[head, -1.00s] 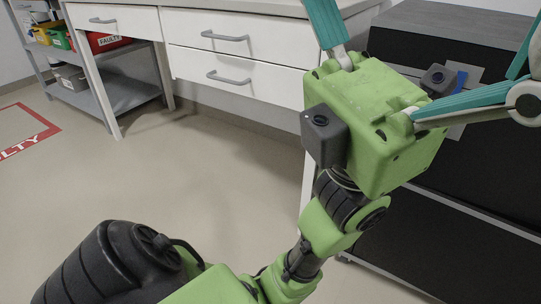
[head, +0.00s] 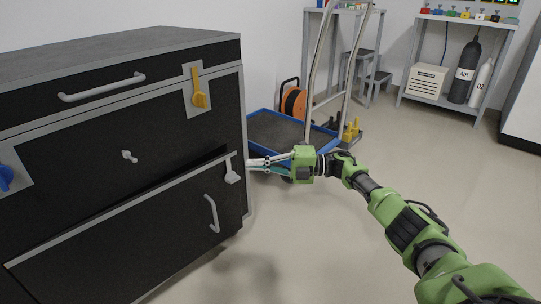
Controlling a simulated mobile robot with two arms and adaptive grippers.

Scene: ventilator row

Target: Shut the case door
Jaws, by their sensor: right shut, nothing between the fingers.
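The case is a black cabinet (head: 90,135) with a grey top, at the left of the head view. Its lower front door (head: 130,250) has a grey rim and a short grey handle (head: 212,213). A dark gap shows along the door's top edge, so it stands slightly ajar. A light grey latch (head: 232,171) sits at the door's upper right corner. My right gripper (head: 258,164) is shut and empty, pointing left just beside the cabinet's right front edge, near that latch. I cannot tell whether it touches the cabinet. My left gripper is out of view.
The cabinet also has a top drawer handle (head: 102,87), a yellow latch (head: 200,88), a blue latch (head: 5,177) and a small knob (head: 129,157). A blue-edged trolley (head: 265,118) stands behind my right gripper. Free floor (head: 430,165) lies to the right.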

